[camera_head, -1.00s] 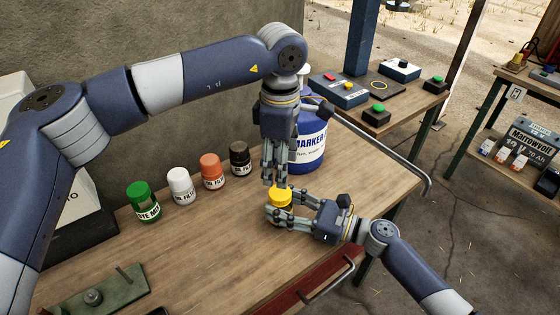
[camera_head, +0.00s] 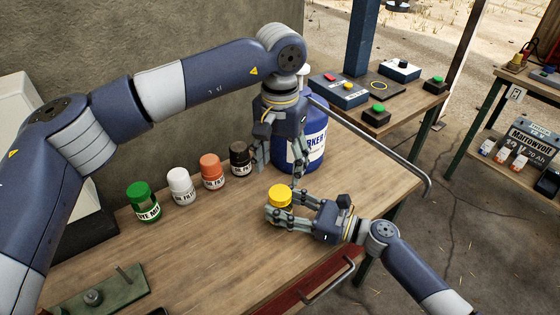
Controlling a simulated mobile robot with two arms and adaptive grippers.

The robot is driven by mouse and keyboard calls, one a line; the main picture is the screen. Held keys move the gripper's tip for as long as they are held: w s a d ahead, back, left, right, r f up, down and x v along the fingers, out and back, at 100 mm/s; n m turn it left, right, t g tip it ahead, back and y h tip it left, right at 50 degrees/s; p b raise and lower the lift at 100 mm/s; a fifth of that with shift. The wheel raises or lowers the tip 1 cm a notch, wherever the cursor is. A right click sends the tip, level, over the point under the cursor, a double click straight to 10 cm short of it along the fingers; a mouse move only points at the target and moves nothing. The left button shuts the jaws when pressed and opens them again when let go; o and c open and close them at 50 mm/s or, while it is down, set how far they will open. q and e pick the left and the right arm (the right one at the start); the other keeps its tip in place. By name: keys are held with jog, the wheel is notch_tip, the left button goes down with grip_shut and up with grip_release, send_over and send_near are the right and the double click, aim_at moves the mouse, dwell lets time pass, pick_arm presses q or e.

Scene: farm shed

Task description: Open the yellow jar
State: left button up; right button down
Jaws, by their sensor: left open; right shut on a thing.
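The yellow jar (camera_head: 280,196) is upright at the middle right of the wooden table, its yellow lid on top. My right gripper (camera_head: 281,215) reaches in from the lower right and is shut on the jar's body, hiding most of it. My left gripper (camera_head: 281,165) points down, open and empty, above and behind the jar. Its fingers are spread and apart from the lid.
Green (camera_head: 143,200), white (camera_head: 180,186), orange (camera_head: 212,171) and black-lidded (camera_head: 240,158) jars stand in a row along the wall. A big blue container (camera_head: 312,140) stands close behind my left gripper. The table (camera_head: 215,245) is clear in front of the row.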

aim_at(280, 192)
pick_arm(q)
jog(key=shift+m, duration=0.6)
jog(key=shift+f, duration=0.35)
notch_tip(280, 192, down, 7)
jog(key=shift+f, duration=0.15)
